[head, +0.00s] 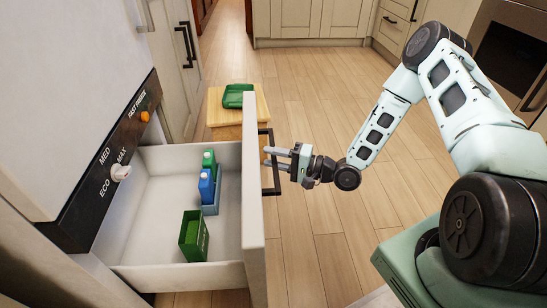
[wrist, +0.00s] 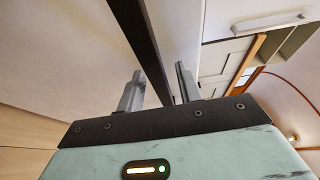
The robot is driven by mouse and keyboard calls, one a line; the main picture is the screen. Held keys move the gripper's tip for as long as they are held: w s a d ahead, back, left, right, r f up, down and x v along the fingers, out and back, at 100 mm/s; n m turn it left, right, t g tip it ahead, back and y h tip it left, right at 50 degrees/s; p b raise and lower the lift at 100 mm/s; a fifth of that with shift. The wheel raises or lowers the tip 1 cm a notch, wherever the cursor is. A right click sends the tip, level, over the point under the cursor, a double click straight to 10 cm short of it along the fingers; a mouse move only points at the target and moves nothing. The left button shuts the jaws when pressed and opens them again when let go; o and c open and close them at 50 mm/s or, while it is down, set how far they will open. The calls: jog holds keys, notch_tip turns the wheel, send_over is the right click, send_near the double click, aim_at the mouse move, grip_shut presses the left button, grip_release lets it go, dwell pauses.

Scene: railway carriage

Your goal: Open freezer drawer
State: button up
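The freezer drawer (head: 253,205) is pulled out from the white freezer (head: 70,80), with its inside in view. A black handle (head: 276,178) is on its front. My gripper (head: 267,156) is at this handle, its two fingers apart. In the wrist view, the dark handle bar (wrist: 143,45) passes between the fingers of my gripper (wrist: 157,78), with a visible gap on each side. In the drawer are a green carton (head: 194,237), a blue bottle (head: 207,187) and a green-topped bottle (head: 209,160) in a blue tray (head: 212,207).
A wooden stool (head: 221,113) with a green tray (head: 236,95) on it stands just beyond the drawer. The freezer's dark control panel (head: 108,158) has a white and an orange knob. Cabinets (head: 312,18) line the back. The wooden floor (head: 310,90) between is clear.

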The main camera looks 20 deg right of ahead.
jog(key=shift+d, duration=0.1)
jog(key=p+v, duration=0.4)
jog(key=v, duration=1.3)
jog(key=shift+s, duration=0.2)
